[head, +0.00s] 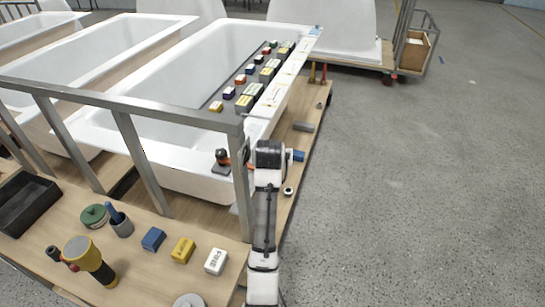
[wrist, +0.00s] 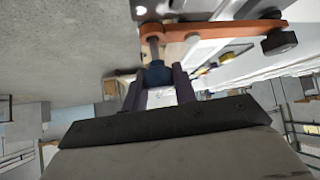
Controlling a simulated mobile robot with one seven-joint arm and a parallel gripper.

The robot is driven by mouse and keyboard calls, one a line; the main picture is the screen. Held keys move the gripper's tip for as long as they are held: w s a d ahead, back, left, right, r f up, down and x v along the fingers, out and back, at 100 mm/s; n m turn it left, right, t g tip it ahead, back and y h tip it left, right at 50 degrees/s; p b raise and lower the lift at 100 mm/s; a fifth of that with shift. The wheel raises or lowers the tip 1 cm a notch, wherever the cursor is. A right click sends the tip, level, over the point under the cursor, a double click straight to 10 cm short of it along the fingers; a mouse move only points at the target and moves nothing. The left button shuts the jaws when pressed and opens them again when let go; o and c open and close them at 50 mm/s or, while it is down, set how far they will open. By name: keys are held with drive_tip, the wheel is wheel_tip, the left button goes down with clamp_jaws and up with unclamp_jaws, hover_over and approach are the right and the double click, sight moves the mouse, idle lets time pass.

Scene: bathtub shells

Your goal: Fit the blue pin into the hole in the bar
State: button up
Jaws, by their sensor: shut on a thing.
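The blue pin (wrist: 157,75) has a blue grip and a thin grey shaft. My gripper (wrist: 160,83) is shut on its blue grip in the wrist view. The shaft points up the picture and meets the left end of the orange bar (wrist: 215,29). The hole is hidden there, so I cannot tell whether the tip is inside it or just in front. A dark knob (wrist: 280,42) sits at the bar's right end. In the head view the orange bar (head: 226,161) shows partly beside a grey post; my arm hides the gripper and pin.
A grey metal rail (head: 120,102) with posts stands close left of my arm. White bathtubs (head: 190,60) lie beyond. Several small coloured blocks line a tub's edge. The near wooden table (head: 140,255) holds a yellow-black tool (head: 90,260) and blocks. The floor at right is clear.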

drive_tip(key=shift+f+b, duration=0.55)
drive_tip(key=shift+f, duration=0.7)
drive_tip(key=shift+r, duration=0.15)
drive_tip(key=shift+r+p, duration=2.3)
drive_tip(key=shift+p, duration=0.05)
drive_tip(key=shift+f+b, duration=1.2)
drive_tip(key=shift+f, duration=1.45)
drive_tip(key=o, duration=1)
drive_tip(key=shift+s, duration=0.1)
drive_tip(key=shift+o, duration=0.2)
wheel_tip(320, 180, up, 20)
drive_tip(key=b, duration=0.3)
drive_tip(key=shift+r, duration=0.25)
